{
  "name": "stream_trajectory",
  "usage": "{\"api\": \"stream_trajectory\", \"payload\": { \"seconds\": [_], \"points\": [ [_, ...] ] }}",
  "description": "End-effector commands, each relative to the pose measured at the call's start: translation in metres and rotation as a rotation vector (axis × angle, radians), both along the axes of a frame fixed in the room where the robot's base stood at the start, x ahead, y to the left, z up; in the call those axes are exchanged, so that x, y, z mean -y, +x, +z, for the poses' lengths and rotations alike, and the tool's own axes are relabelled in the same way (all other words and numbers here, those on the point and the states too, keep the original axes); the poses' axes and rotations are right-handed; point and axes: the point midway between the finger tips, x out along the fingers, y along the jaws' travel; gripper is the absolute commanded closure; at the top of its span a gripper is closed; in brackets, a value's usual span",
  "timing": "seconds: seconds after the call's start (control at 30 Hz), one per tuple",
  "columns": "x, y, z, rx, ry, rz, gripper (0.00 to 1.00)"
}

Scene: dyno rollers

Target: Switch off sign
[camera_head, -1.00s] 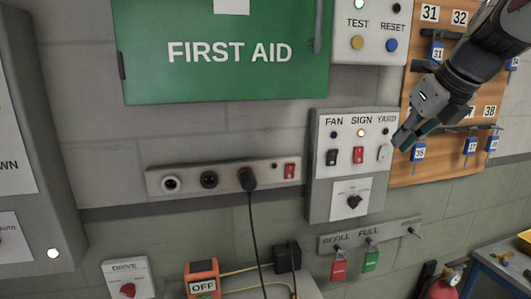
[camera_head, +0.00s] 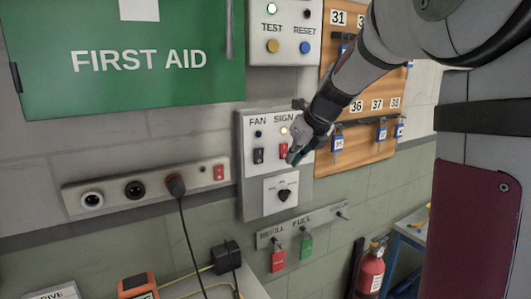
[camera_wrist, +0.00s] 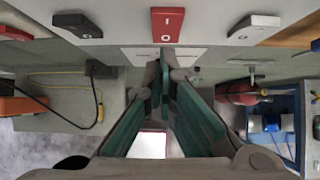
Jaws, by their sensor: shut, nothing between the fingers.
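The red SIGN switch (camera_head: 283,151) is on the grey switch panel (camera_head: 247,190), between the black FAN switch (camera_head: 258,156) and the YARD switch, which my arm hides in the head view. My gripper (camera_head: 292,160) is shut and empty, just in front of the panel at the SIGN switch's lower right. In the wrist view its fingertips (camera_wrist: 165,58) are just below the O end; I cannot tell whether they touch.
A rotary knob (camera_head: 284,195) sits below the switches. A socket strip (camera_head: 150,187) with a plugged-in cord is left of the panel. The key board (camera_head: 365,148) is to the right. Hanging red and green tags (camera_head: 306,247) are below. A fire extinguisher (camera_head: 370,272) stands lower right.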

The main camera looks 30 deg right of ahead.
Motion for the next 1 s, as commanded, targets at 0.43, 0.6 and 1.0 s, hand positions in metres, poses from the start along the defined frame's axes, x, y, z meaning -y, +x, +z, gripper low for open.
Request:
{"api": "stream_trajectory", "payload": {
  "seconds": [0.43, 0.6, 1.0],
  "points": [
    [-0.001, 0.008, -0.001, 0.000, 0.000, 0.000, 1.00],
    [-0.002, 0.013, -0.004, 0.000, 0.000, 0.003, 1.00],
    [-0.001, 0.015, -0.003, 0.001, 0.000, 0.001, 1.00]
  ]
}}
